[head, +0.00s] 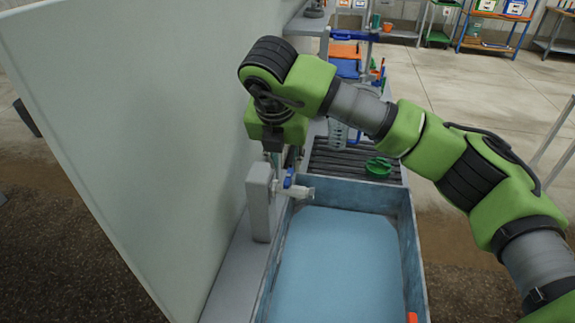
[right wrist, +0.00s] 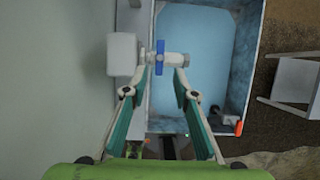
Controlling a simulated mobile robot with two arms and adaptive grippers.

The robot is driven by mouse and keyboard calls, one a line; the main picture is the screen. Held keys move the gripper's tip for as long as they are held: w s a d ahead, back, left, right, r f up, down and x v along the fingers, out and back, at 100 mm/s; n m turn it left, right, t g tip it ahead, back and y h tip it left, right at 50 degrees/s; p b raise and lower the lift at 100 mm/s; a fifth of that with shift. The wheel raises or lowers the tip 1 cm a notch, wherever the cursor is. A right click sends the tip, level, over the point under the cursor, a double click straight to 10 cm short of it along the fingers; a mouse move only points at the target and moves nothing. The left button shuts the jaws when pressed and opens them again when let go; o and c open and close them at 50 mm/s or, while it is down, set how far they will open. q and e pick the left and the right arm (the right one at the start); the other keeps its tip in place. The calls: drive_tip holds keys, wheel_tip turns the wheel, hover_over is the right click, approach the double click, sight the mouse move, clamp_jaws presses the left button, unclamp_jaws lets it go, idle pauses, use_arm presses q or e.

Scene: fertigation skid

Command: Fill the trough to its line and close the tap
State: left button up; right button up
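The trough (head: 408,235) has blue-grey walls and a flat light-blue surface inside; I cannot tell water level against a line. It also shows in the right wrist view (right wrist: 250,50). The tap (head: 300,191) comes out of a grey post (head: 260,200) over the trough's left wall. Its blue handle (head: 288,178) lies across the spout in the right wrist view (right wrist: 160,57). No stream is visible. My right gripper (right wrist: 165,70) points at the tap, fingers apart, with the handle between or just beyond the tips. My left gripper is out of view.
An orange piece (head: 411,317) sits on the trough's near right edge. Behind the trough are a slatted rack (head: 350,160), a green ring-shaped item (head: 378,167) and a clear jug (head: 337,133). A tall pale panel (head: 150,120) stands close on the left.

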sight(288, 176)
drive_tip(key=p+x, duration=0.2)
drive_tip(key=x, duration=0.4)
drive_tip(key=shift+w+f, duration=0.2)
drive_tip(key=shift+f, duration=0.1)
drive_tip(key=shift+c, duration=0.2)
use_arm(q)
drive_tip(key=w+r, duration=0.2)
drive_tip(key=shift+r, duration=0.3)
use_arm(e)
clamp_jaws()
